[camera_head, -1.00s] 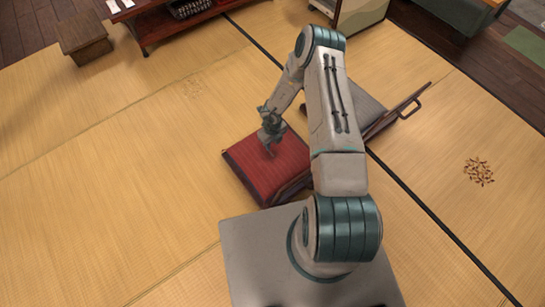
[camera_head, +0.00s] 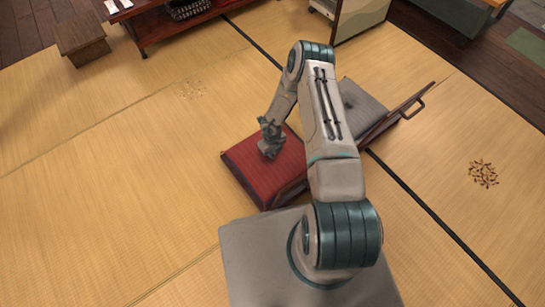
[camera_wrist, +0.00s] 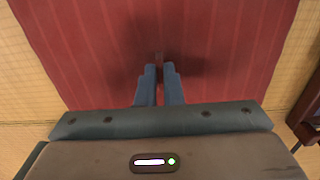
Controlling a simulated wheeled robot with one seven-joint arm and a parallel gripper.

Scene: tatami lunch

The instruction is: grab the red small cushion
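The red small cushion (camera_head: 243,168) lies on the tatami beside the front of my base. It fills most of the wrist view (camera_wrist: 95,50), with lighter stripes across it. My gripper (camera_head: 269,152) points down onto the cushion's upper side. In the wrist view my gripper's two fingers (camera_wrist: 159,72) are close together, with a thin upright reddish strip of the cushion between their tips. The fingers look shut on that strip. My arm hides part of the cushion's right side in the head view.
A wooden stool (camera_head: 83,38) and low table (camera_head: 150,28) stand at back left. Open tatami lies to the left.

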